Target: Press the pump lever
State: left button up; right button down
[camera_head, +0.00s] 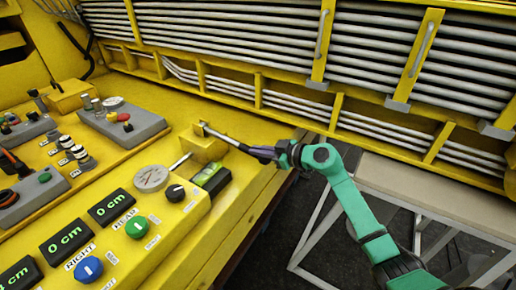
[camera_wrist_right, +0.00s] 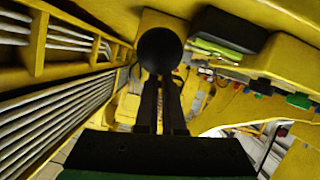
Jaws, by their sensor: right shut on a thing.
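The pump lever (camera_head: 222,136) is a thin grey metal rod. It rises from a yellow block (camera_head: 203,148) at the right end of the control panel and slants to the right, down to my right gripper (camera_head: 262,153). My right gripper is shut on the lever's outer end. In the right wrist view the lever's round black knob (camera_wrist_right: 160,49) sits at the tips of the dark fingers (camera_wrist_right: 161,80) and hides the rod behind it. My left gripper is not in view.
The yellow panel holds a round gauge (camera_head: 151,178), a green knob (camera_head: 137,227), a blue knob (camera_head: 89,269) and several displays. A green-and-black device (camera_head: 211,178) lies near the lever block. Yellow frames with grey pipes (camera_head: 260,50) run behind. A pale table (camera_head: 430,195) stands at the right.

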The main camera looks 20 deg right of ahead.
jog(key=shift+s+f, duration=0.25)
jog(key=shift+f, duration=0.5)
jog(key=shift+s+d+r, duration=0.1)
jog(key=shift+s+d, duration=0.15)
jog(key=r+b+v, duration=0.1)
jog(key=b+v, duration=0.1)
jog(key=v, duration=0.9)
jog(key=shift+r, duration=0.3)
jog(key=shift+w, duration=0.15)
